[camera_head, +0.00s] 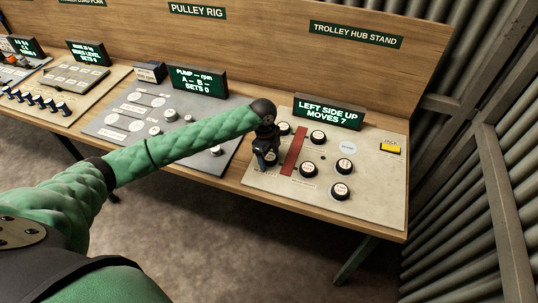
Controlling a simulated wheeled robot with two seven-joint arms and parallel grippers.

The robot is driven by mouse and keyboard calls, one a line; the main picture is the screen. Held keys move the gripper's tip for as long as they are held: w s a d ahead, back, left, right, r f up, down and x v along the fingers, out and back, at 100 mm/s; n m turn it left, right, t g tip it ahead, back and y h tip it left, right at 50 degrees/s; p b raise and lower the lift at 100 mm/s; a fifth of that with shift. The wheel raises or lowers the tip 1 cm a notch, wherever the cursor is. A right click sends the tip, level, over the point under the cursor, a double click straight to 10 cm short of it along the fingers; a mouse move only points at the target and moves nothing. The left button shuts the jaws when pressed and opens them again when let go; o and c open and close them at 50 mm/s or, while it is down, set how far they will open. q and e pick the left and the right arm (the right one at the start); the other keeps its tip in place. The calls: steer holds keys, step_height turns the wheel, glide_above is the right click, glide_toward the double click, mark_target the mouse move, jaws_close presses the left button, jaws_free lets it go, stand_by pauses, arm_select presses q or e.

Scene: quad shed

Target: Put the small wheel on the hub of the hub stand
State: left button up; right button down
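The trolley hub stand is the beige panel (380,205) at the right end of the wooden bench. Several black round pieces with pale labelled tops stand on it, on both sides of a red bar (294,152); one (318,137) is behind the bar's right side, another (341,191) is at the front. I cannot tell which is the small wheel, or a bare hub. My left gripper (264,166) points down at the panel's left edge, over or beside a round piece there. Its fingers are dark and small, so open or shut cannot be told. My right gripper is out of view.
A display (328,113) reading "LEFT SIDE UP MOVES 7" stands behind the panel. A yellow block (390,147) is at its right. The pulley rig panel (130,118) lies under my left arm. Corrugated metal wall (450,190) closes the right side.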

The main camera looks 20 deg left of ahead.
mark_target(269, 155)
arm_select(q)
steer(key=shift+w+r+b, duration=0.1)
steer(key=shift+r+b, duration=0.2)
steer(key=shift+r, duration=0.1)
steer(key=r, duration=0.1)
steer(key=r+b, duration=0.2)
steer(key=r, duration=0.1)
steer(key=shift+a, duration=0.3)
step_height(269, 155, up, 7)
steer(key=b, duration=0.2)
steer(key=shift+a+r, duration=0.15)
steer(key=shift+a, duration=0.25)
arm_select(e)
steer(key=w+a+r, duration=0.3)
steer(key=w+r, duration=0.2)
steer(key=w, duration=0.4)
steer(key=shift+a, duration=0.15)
arm_select(q)
steer(key=shift+w, duration=0.1)
